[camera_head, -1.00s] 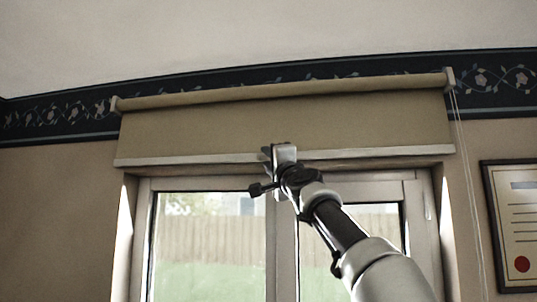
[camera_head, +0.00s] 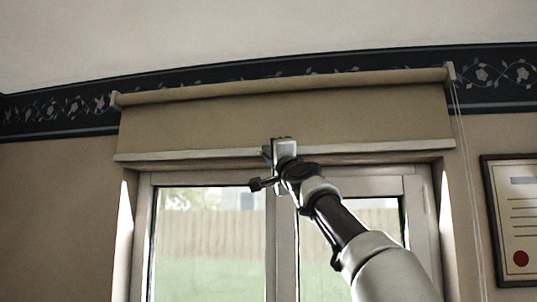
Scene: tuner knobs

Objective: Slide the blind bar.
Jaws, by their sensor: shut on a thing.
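The blind bar (camera_head: 375,148) is a pale horizontal strip along the bottom edge of a tan roller blind (camera_head: 200,126). It crosses the top of the window frame. My gripper (camera_head: 283,147) is at the middle of the bar and shut on it. The fingers and the gripper body hide a short stretch of the bar. The blind's roller (camera_head: 290,86) runs along the top, below the ceiling.
A window (camera_head: 210,235) with a pale frame lies below the bar, with a fence and grass outside. Thin cords (camera_head: 463,150) hang at the blind's right end. A framed certificate (camera_head: 515,220) hangs on the right wall.

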